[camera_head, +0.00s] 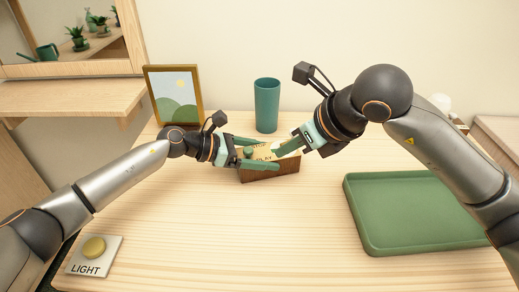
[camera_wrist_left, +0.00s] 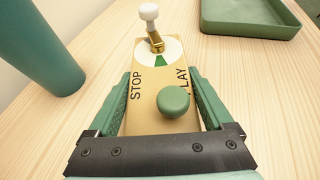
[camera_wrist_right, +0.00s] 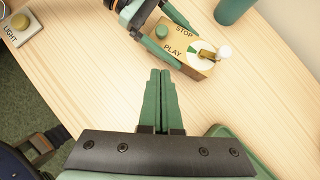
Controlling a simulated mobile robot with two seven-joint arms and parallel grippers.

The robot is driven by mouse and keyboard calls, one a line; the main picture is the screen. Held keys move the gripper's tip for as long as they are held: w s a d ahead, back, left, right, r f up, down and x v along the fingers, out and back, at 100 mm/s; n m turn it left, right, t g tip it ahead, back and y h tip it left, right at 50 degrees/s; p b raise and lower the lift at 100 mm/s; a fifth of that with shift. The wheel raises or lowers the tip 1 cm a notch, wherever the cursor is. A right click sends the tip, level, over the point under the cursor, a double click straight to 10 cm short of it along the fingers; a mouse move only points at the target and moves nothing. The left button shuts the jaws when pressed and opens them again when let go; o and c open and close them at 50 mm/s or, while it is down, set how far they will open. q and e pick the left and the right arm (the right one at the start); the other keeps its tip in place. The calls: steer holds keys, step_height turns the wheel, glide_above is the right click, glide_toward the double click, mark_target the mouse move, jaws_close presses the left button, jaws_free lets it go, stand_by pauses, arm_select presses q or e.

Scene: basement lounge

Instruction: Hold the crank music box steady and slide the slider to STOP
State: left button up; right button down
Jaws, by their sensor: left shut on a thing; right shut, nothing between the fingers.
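The music box (camera_head: 268,172) is a wooden block with a gold top plate, standing on the table. My left gripper (camera_head: 258,156) is shut on its sides; in the left wrist view the fingers flank the plate (camera_wrist_left: 150,108). The plate reads STOP at left and PLAY at right. The round green slider knob (camera_wrist_left: 173,101) sits right of the middle, by PLAY's near end. The crank with its white knob (camera_wrist_left: 149,11) is at the far end. My right gripper (camera_wrist_right: 160,72) is shut and empty; in the head view its fingertips (camera_head: 277,151) overlap the box top. I cannot tell whether they touch.
A teal cup (camera_head: 267,105) and a picture frame (camera_head: 174,96) stand behind the box. A green tray (camera_head: 362,228) lies at right. A LIGHT switch plate with a yellow button (camera_head: 94,248) is at front left. The table's front middle is clear.

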mark_target(250, 157)
steer(key=w+a+f, duration=0.5)
steer(key=shift+w+a+f, duration=0.2)
stand_by(0.3)
steer(key=shift+w+a, duration=0.2)
steer(key=shift+w, duration=0.5)
steer(key=shift+w+a, duration=0.2)
steer(key=shift+w, duration=0.45)
steer(key=shift+s+d, duration=0.1)
